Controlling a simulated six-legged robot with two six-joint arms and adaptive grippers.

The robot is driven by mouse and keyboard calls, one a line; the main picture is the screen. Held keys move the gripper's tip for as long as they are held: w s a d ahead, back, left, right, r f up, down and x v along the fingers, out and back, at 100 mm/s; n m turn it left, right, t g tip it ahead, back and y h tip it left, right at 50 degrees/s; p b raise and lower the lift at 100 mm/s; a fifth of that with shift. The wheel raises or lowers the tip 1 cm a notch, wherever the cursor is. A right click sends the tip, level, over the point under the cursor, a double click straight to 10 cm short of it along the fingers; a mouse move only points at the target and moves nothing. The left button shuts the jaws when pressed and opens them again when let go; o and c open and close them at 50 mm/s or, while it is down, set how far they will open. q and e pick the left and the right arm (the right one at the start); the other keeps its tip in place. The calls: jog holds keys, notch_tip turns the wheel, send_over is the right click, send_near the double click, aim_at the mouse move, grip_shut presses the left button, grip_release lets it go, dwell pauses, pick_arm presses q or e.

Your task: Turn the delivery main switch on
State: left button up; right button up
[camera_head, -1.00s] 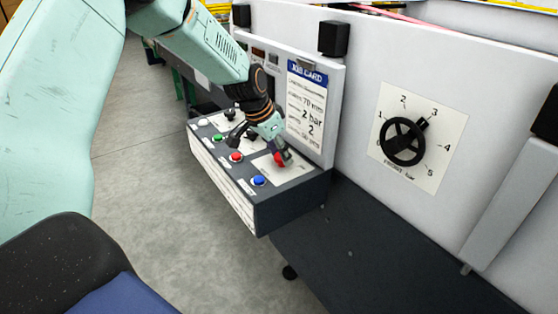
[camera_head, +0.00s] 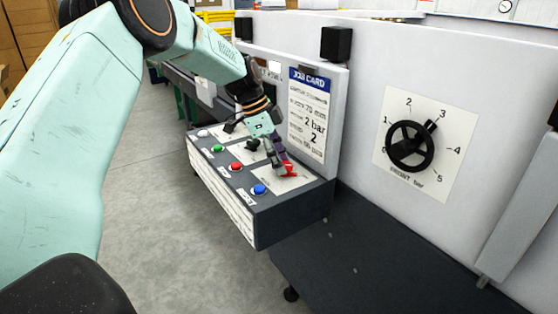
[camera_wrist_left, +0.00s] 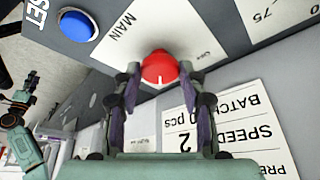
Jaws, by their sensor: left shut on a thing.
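The delivery main switch (camera_head: 289,170) is a red knob on a white plate at the near right of the control panel. In the left wrist view the red knob (camera_wrist_left: 159,68) has a white pointer mark, and the word MAIN stands beside it. My left gripper (camera_head: 282,168) reaches down to the panel from the upper left. In the left wrist view its two fingers (camera_wrist_left: 158,80) are on either side of the red knob, shut on it.
The panel (camera_head: 262,205) also carries a blue button (camera_head: 259,189), a red button (camera_head: 236,166) and a green button (camera_head: 217,148). A job card (camera_head: 309,115) stands behind it. A front pressure dial (camera_head: 409,146) is on the white wall to the right.

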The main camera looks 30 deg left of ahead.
pick_arm(q)
jog(key=shift+d+f+m, duration=0.1)
jog(key=shift+f+m, duration=0.05)
jog(key=shift+m, duration=0.15)
dwell(0.4)
jog(key=o, duration=1.1)
jog(key=shift+w, duration=0.15)
jog(key=shift+o, duration=0.2)
jog(key=v, duration=1.2)
jog(key=shift+w, duration=0.15)
